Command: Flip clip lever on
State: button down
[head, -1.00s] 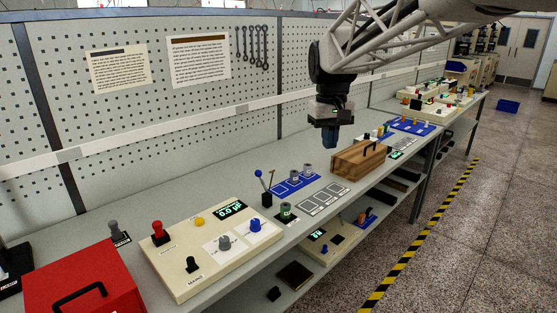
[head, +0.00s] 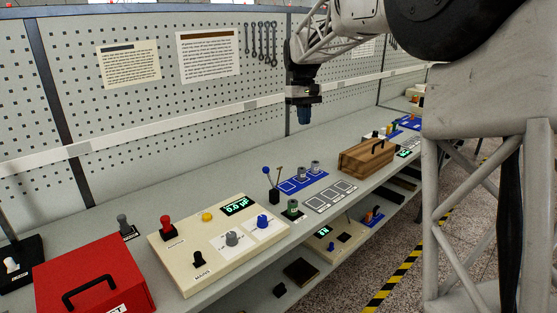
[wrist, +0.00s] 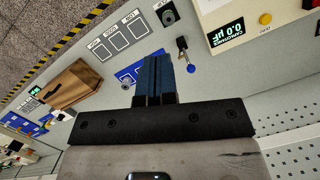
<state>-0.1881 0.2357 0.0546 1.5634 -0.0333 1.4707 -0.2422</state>
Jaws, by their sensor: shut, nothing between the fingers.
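A small black base (head: 274,197) on the bench carries a thin lever with a blue ball (head: 265,170) and a second thin rod with a brownish tip (head: 279,169). Which part is the clip lever cannot be told. In the wrist view the blue ball (wrist: 191,69) shows just right of the fingertips. My gripper (head: 304,117) hangs above the bench, fingers down, higher than the lever and to its right in the head view. Its blue fingers (wrist: 154,76) are together and empty, and apart from the lever.
A cream panel (head: 180,250) with knobs and a "0.0 µF" display (head: 238,206) is left of the lever. A red box (head: 100,265) stands at far left.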

jog(key=w+a+f+n+g, duration=0.1)
jog(key=w+a+f, duration=0.3)
jog(key=w, duration=0.4)
jog(key=w+a+f+n, duration=0.1)
jog(key=w+a+f, duration=0.3)
jog(key=w+a, duration=0.3)
jog(key=shift+w+a+f+g+h, duration=0.2)
jog(key=shift+w+g+h, duration=0.2)
jog(key=shift+w, duration=0.45)
jog(key=s+d+r+x, duration=0.1)
jog(key=s+x, duration=0.1)
jog(key=x, duration=1)
jog(key=shift+s+d+f, duration=0.2)
jog(key=shift+d+f, duration=0.15)
